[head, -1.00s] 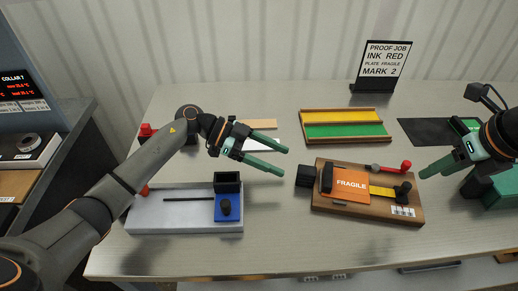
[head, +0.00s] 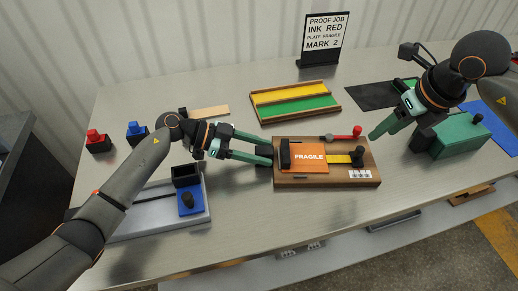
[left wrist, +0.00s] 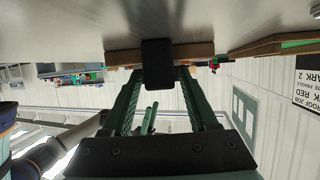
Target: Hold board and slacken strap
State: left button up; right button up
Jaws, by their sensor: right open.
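The wooden board (head: 322,183) lies on the table with an orange FRAGILE plate (head: 309,158) on it. A yellow strap (head: 340,158) runs from the plate to a black buckle (head: 358,156). A red-knobbed lever (head: 356,131) sits at the board's back right. My left gripper (head: 268,152) reaches the board's left edge, its fingers either side of the black handle block there. This block (left wrist: 158,63) stands between the fingertips in the left wrist view; whether they press it is unclear. My right gripper (head: 374,136) is open and empty, just right of the lever.
A green box (head: 458,139) stands on the right, near my right arm. A yellow-and-green tray (head: 296,101) lies behind the board. A grey base with a blue block (head: 192,202) is at front left. Red (head: 97,141) and blue (head: 137,132) knobs stand further left. The sign (head: 323,40) is at the back.

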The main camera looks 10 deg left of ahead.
pick_arm(q)
grip_shut()
dwell(0.4)
pick_arm(e)
jog(key=shift+o, duration=0.6)
